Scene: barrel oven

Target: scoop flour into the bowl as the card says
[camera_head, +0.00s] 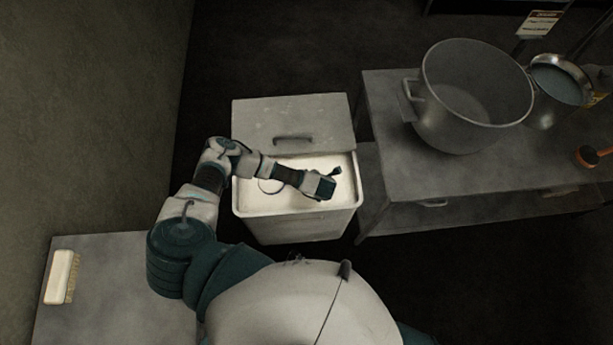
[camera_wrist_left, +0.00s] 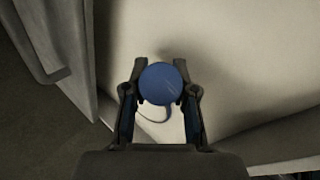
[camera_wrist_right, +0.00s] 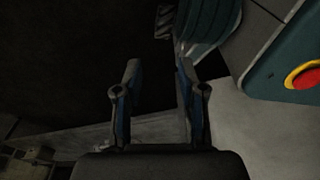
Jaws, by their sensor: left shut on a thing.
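The open flour bin (camera_head: 297,228) stands in the middle of the head view with pale flour (camera_head: 315,165) inside. My left gripper (camera_head: 330,180) is over the flour, within the bin's opening. In the left wrist view my left gripper (camera_wrist_left: 160,72) is shut on a blue round-ended thing (camera_wrist_left: 160,85), perhaps the scoop's handle; the rest of it is mostly hidden. A large metal bowl (camera_head: 450,125) with a side handle stands on the table at right. A card (camera_head: 540,23) stands behind it; its text is too small to read. My right gripper (camera_wrist_right: 157,75) is open and empty.
The bin's lid (camera_head: 255,120) covers its back part. The grey table (camera_head: 400,180) also holds a metal pan (camera_head: 560,80) and an orange-ended tool (camera_head: 587,156).

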